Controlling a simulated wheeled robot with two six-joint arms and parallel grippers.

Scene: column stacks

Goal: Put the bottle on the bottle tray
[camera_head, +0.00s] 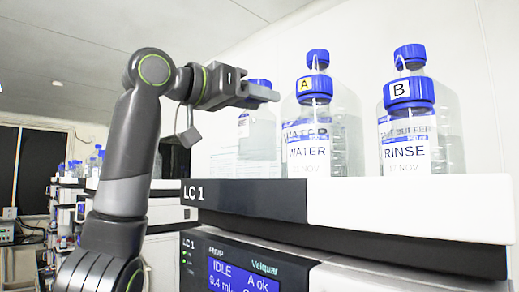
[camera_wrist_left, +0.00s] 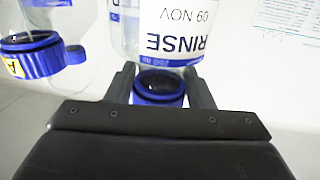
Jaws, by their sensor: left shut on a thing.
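My left gripper (camera_head: 262,93) is shut on the blue neck of a clear bottle (camera_head: 257,135). In the left wrist view the fingers (camera_wrist_left: 160,88) sit on both sides of this blue neck, and the bottle's label (camera_wrist_left: 175,32) reads RINSE, 09 NOV, upside down. The bottle hangs upright at the rear left above the bottle tray (camera_head: 420,205), the white top with a dark front edge marked LC 1. I cannot tell whether its base touches the tray. My right gripper is not in view.
Bottle A, WATER (camera_head: 308,135), stands right of the held bottle; its yellow-tagged cap (camera_wrist_left: 35,58) shows in the left wrist view. Bottle B, RINSE (camera_head: 405,130), stands further right. The pump module (camera_head: 245,265) lies below. A sheet (camera_wrist_left: 290,15) hangs on the wall behind.

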